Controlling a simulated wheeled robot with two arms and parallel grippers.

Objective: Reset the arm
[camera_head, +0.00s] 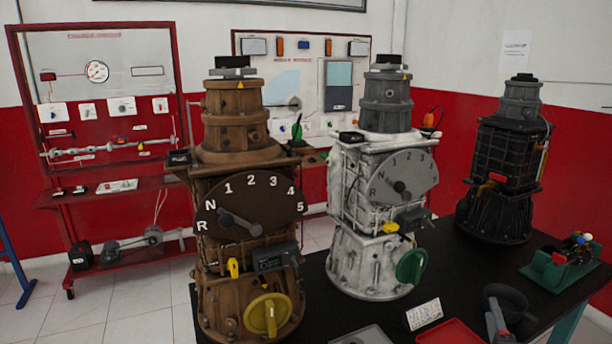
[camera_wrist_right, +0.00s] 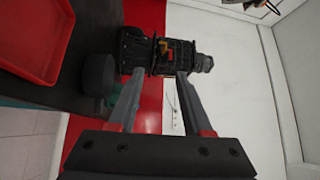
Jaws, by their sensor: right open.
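My right gripper (camera_head: 494,303) shows only in part at the bottom right of the head view, a grey finger with red near its base, in front of a black cup-like object (camera_head: 517,301). In the right wrist view my right gripper (camera_wrist_right: 160,73) has two grey fingers spread apart, with nothing between them. Beyond the fingertips stands the black engine trainer (camera_wrist_right: 178,55), at a distance. The rest of my right arm is out of the head view. My left gripper is in neither view.
Brown (camera_head: 247,165), white (camera_head: 375,263) and black (camera_head: 501,155) trainers stand on the dark table (camera_head: 447,255). A red tray (camera_head: 450,332) lies at the front edge. A green-based model (camera_head: 562,267) sits at right. A red-framed panel (camera_head: 95,100) stands behind.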

